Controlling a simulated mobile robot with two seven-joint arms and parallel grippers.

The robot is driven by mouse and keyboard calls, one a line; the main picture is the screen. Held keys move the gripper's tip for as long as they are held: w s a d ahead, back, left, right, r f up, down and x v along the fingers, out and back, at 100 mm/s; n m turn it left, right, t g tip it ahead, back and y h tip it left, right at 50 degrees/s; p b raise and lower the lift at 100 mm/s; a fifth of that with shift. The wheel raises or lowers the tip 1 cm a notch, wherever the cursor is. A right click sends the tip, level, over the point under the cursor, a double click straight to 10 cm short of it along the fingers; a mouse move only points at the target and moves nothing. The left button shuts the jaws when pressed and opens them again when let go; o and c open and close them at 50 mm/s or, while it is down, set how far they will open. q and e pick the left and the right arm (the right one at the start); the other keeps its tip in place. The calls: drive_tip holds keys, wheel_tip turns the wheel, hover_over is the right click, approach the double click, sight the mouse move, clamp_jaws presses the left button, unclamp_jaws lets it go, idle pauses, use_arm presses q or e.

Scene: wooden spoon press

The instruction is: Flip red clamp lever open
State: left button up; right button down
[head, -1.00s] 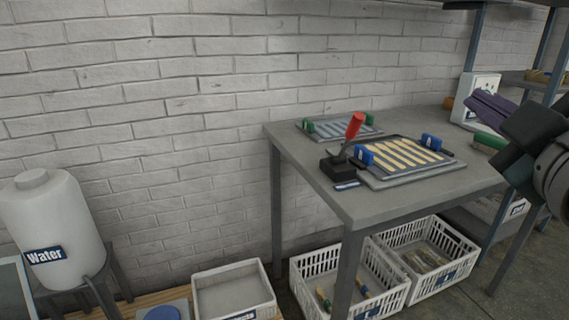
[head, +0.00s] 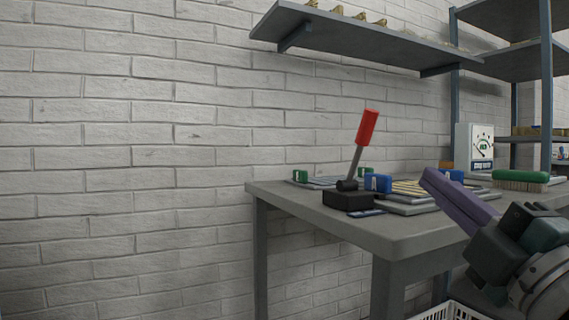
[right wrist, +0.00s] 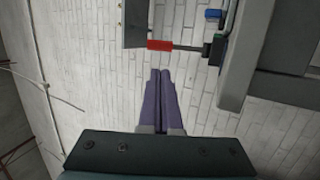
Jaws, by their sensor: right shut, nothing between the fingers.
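The red clamp lever (head: 367,127) stands up, tilted slightly to the right, on a grey rod from a black base (head: 347,199) at the left part of the grey table (head: 400,236). My right gripper (head: 425,176), with purple fingers, is shut and empty. In the head view it is to the right of the lever, in front of the table. In the right wrist view the fingers (right wrist: 160,74) are together, and the red handle (right wrist: 160,45) shows just beyond their tips, with a gap between. My left gripper is not in view.
Behind the base is a tray with spoon blanks (head: 408,188) and blue clamps (head: 377,183). A green brush (head: 520,176) and a dial box (head: 474,147) are farther right. A wall shelf (head: 350,31) hangs above. Left of the table there is bare brick wall.

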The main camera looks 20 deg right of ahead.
drive_tip(key=shift+s, duration=0.1)
approach(371, 130)
drive_tip(key=x, duration=0.7)
drive_tip(key=shift+p, duration=0.4)
